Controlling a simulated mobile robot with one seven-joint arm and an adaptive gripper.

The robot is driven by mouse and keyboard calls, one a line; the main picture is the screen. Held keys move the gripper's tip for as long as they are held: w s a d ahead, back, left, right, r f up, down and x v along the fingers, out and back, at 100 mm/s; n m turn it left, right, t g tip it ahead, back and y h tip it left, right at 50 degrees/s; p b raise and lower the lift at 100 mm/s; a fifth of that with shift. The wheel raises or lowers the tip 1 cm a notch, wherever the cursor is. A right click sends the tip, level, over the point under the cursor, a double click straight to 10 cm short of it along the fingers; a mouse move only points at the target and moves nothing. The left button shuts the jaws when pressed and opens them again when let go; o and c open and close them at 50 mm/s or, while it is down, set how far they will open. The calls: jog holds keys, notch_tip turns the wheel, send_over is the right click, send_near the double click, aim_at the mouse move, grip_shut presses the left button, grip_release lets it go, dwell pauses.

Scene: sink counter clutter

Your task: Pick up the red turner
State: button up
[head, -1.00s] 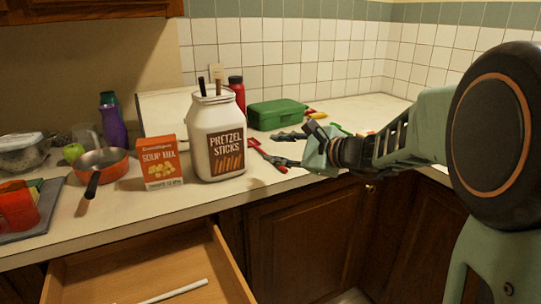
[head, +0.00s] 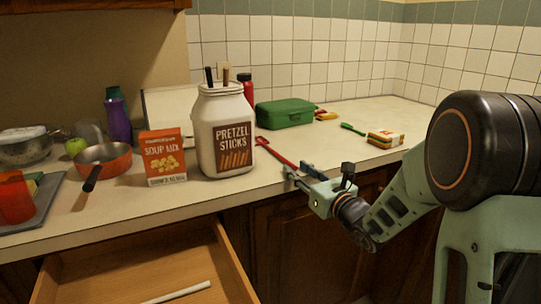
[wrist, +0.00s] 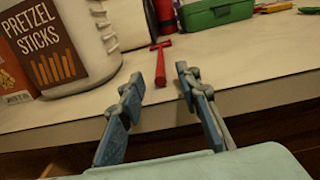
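The red turner (head: 273,150) lies flat on the counter, just right of the pretzel jar. It also shows in the wrist view (wrist: 161,62), with its crosspiece-like end away from me and its shaft pointing toward me. My gripper (head: 301,172) is at the counter's front edge, near the close end of the turner. In the wrist view my gripper (wrist: 159,76) has its two fingers wide apart, with the close end of the turner showing between the fingertips. I cannot tell the height of the fingers above the counter. Nothing is held.
The tall pretzel jar (head: 221,130) stands close left of the turner, with a soup mix box (head: 163,157) beside it. A green case (head: 284,113) is behind. A sandwich-like item (head: 385,139) lies right. An open drawer (head: 150,270) juts out below left.

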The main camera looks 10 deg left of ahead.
aim_at(285, 159)
jog(key=shift+w+a, duration=0.3)
jog(key=shift+w, duration=0.15)
jog(key=x, duration=0.6)
jog(key=shift+w+a+b, duration=0.15)
jog(key=shift+b, duration=0.2)
grip_shut()
